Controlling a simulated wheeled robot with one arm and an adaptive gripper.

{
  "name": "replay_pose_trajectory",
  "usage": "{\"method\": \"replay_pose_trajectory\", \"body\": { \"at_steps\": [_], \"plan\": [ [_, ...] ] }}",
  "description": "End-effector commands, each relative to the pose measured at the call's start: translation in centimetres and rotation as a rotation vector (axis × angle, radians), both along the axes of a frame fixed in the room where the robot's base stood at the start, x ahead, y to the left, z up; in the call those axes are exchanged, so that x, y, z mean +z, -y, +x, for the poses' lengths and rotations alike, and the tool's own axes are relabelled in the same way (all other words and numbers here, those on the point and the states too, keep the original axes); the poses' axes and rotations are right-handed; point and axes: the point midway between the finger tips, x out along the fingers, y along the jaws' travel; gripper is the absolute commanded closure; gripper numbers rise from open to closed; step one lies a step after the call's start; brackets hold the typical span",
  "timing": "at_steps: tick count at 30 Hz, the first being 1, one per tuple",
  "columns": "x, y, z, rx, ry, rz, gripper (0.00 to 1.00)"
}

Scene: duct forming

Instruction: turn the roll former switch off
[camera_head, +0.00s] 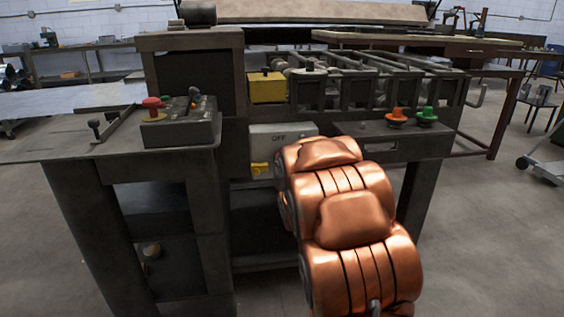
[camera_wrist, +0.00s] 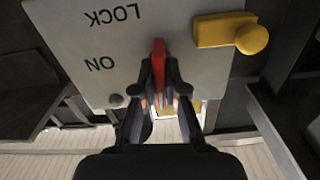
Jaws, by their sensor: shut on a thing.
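The handle points roughly up in the wrist view. In the head view my copper-coloured arm hides the gripper, the handle and the right part of the box.
A yellow lever (camera_wrist: 228,31) with a rounded knob sits beside the handle. A control box (camera_head: 183,130) with a red button (camera_head: 153,104) stands on the left bench. Orange (camera_head: 397,116) and green (camera_head: 427,115) knobs sit on the right ledge.

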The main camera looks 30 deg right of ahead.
Motion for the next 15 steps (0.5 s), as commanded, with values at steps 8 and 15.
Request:
{"method": "replay_pose_trajectory", "body": {
  "at_steps": [8, 15],
  "plan": [
    [0.03, 0.02, 0.0, 0.0, -0.035, -0.086, 1.0],
    [0.04, 0.04, -0.01, -0.001, -0.043, -0.104, 1.0]
  ]
}}
